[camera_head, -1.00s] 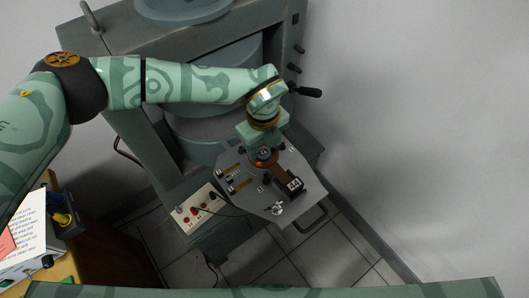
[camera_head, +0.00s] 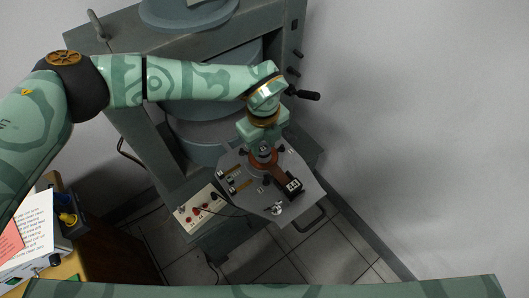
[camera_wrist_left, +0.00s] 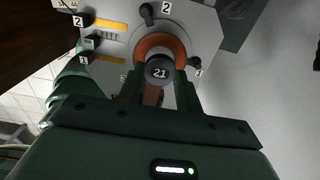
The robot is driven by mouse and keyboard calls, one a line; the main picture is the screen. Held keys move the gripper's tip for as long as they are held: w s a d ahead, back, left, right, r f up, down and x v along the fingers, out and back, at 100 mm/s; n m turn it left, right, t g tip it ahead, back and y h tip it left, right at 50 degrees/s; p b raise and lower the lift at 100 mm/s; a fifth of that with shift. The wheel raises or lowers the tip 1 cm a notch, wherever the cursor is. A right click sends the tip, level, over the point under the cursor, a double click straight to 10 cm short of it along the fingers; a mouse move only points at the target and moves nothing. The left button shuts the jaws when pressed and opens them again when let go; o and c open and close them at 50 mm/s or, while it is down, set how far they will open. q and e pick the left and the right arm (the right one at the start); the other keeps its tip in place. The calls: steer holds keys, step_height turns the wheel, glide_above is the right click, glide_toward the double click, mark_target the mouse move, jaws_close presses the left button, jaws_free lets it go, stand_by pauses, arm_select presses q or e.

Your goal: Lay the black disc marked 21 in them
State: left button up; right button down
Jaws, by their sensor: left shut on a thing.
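The black disc marked 21 (camera_wrist_left: 159,72) is between the fingers of my left gripper (camera_wrist_left: 160,85), its numbered face toward the wrist camera. My left gripper also shows in the head view (camera_head: 263,148), over the grey plate (camera_head: 310,192), and is shut on the disc. An orange ring (camera_wrist_left: 158,42) on the plate lies behind the disc in the wrist view. Dark knobbed pieces stand around the ring, one by label 2 (camera_wrist_left: 147,12) and one by label 1 (camera_wrist_left: 194,63). I cannot tell whether the disc touches the ring. My right gripper is not in view.
A dark block (camera_head: 293,186) sits on the plate at the end of a brown strip. Brass strips (camera_wrist_left: 109,24) lie left of the ring. A control box (camera_head: 199,207) with a cable stands beside the plate. The large grey magnet frame (camera_head: 133,131) stands behind.

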arm_select(q)
step_height(320, 180, up, 2)
steer(key=shift+r+p, duration=0.25)
steer(key=shift+p, duration=0.5)
steer(key=shift+f, duration=0.1)
